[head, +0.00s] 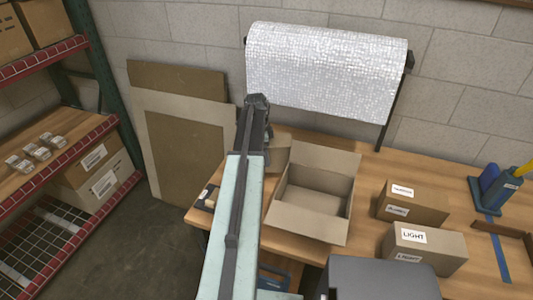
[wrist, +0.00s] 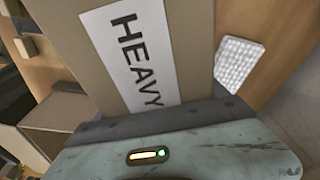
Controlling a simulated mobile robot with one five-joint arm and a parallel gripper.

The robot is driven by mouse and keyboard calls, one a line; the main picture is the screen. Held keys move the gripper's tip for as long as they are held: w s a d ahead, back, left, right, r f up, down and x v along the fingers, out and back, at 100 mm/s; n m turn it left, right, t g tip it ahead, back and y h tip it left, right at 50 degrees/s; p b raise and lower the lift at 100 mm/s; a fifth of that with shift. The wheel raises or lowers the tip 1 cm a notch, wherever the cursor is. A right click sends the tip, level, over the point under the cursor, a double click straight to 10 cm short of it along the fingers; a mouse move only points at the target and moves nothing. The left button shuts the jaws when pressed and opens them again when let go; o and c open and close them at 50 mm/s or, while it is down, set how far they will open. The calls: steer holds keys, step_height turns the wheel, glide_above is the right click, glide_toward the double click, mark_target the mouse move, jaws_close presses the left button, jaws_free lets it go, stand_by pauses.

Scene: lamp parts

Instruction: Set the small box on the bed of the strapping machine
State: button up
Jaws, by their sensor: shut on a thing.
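My gripper (wrist: 165,118) is shut on a brown cardboard box (wrist: 70,45) with a white label reading HEAVY. The box fills the upper middle of the wrist view, and its far end is cut off. In the head view my gripper (head: 257,108) is over the left part of the wooden table, and my arm hides much of what it holds. Two closed boxes stand on the table at right: a front box (head: 450,250) labelled LIGHT and another labelled box (head: 425,207) behind it. A blue device (head: 492,186) with a blue strip stands at far right; I cannot tell whether it is the strapping machine.
An open empty carton (head: 305,213) stands on the table (head: 365,222) just right of my arm. A silvery bubble-wrap roll (head: 325,75) hangs behind. A grey block (head: 380,280) stands at the front. A red-edged shelf (head: 50,150) with boxes is at left. Flat cardboard (head: 180,145) leans on the wall.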

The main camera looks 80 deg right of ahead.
steer(key=shift+f+b, duration=2.15)
steer(key=shift+f, duration=0.05)
steer(key=o, duration=2)
steer(key=shift+r, duration=0.1)
steer(key=r+p, duration=0.4)
steer(key=w+r+p, duration=0.1)
steer(key=r+p, duration=0.7)
steer(key=shift+w+a+r, duration=0.2)
steer(key=shift+w+a, duration=0.05)
steer(key=shift+w, duration=0.1)
steer(key=shift+f, duration=0.1)
